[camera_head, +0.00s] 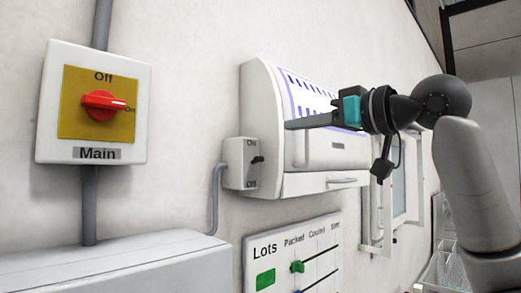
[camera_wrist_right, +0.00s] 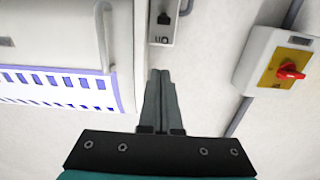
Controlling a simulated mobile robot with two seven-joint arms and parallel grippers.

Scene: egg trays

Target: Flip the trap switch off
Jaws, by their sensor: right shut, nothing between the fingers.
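The trap switch (camera_head: 236,177) is a small grey wall box with a short black lever (camera_head: 257,159), "On" above it and "Off" below. The lever sticks out between the labels; its exact tilt is hard to tell. The white trap (camera_head: 262,100) is mounted right beside the box. In the right wrist view the switch box (camera_wrist_right: 155,36) appears upside down, just beyond the fingertips. My right gripper (camera_head: 288,125) is shut and empty, above and right of the lever, apart from it, in front of the trap. Its closed fingers also show in the right wrist view (camera_wrist_right: 160,73). My left gripper is not in view.
A Main switch box (camera_head: 52,130) with a red knob (camera_head: 104,103) hangs at the left. A grey cabinet (camera_head: 110,262) stands below it. A Lots board (camera_head: 290,245) is under the trap. A grey conduit (camera_head: 214,200) runs down from the switch box. Bare wall lies between the boxes.

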